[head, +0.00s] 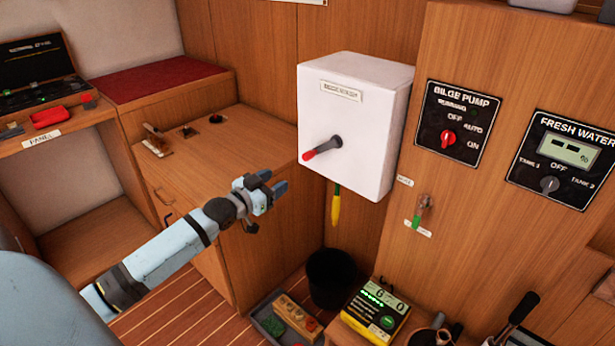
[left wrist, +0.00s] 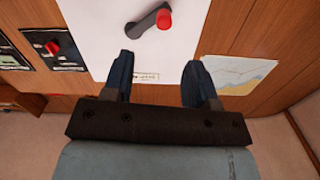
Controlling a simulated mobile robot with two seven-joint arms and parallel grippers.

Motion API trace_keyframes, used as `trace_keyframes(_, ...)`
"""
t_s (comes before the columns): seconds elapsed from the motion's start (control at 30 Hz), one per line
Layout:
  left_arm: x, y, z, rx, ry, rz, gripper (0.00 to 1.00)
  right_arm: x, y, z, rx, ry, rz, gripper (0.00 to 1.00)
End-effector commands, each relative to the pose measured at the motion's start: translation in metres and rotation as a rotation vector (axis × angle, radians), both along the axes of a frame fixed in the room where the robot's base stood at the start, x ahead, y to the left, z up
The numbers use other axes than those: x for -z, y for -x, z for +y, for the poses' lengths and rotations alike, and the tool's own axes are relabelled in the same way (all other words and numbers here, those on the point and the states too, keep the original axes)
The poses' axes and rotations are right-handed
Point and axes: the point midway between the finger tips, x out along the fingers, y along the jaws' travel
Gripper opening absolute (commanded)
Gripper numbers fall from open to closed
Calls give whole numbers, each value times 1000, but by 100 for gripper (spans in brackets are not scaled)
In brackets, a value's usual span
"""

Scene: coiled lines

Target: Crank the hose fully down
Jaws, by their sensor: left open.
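A white box (head: 355,120) is mounted on the wood wall, with a label near its top. A dark crank arm (head: 336,141) with a red knob (head: 308,155) sits on its front, the knob pointing down-left. A green hose end with a yellow nozzle (head: 336,205) hangs below the box. My left gripper (head: 275,188) is open and empty, apart from the crank and to its lower left in the head view. In the left wrist view the red knob (left wrist: 164,18) shows at the top, beyond the open fingers (left wrist: 160,80). My right gripper is not in view.
A wooden cabinet (head: 220,150) stands behind my left arm. The bilge pump panel (head: 455,122) and fresh water panel (head: 565,160) are on the right. A black bucket (head: 331,278), a tray of small items (head: 270,325) and a yellow-black device (head: 376,312) are below.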

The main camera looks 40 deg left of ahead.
Motion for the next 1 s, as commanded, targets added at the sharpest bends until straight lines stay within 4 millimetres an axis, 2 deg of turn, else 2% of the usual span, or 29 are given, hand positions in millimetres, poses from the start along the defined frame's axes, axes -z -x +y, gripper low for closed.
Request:
trace_keyframes(0.1,-6,-6,8,-4,0,-23,53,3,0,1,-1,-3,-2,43)
trace_keyframes(0.27,-7,-20,8,-5,2,-24,53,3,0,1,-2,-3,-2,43)
trace_keyframes(0.8,-7,-115,0,-5,2,-23,53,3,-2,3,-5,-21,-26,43)
trace_keyframes(1.0,-7,-136,-1,-5,1,-22,53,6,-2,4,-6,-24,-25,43)
